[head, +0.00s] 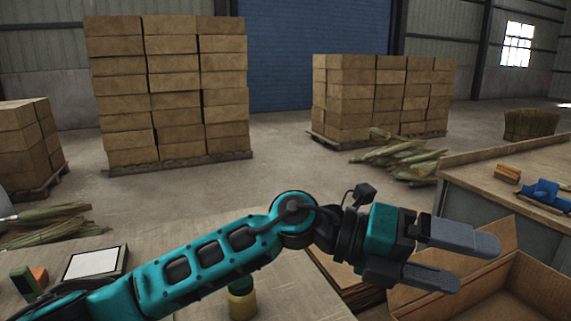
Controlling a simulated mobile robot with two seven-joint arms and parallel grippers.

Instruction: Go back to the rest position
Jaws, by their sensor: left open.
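My left arm comes in from the lower left and reaches across the bench to the right. My left gripper (450,258) is open and empty, with its two grey fingers apart and pointing right. It is in front of and above an open cardboard box (532,289) at the lower right; whether it touches the box cannot be told. My right gripper is not in view.
A wooden bench (290,295) lies under my arm, with a green and yellow object (242,302) and a white-topped box (92,263). A second table (500,200) holds a blue tool (545,195). Box stacks (175,95) and corn-like bundles (400,158) stand beyond.

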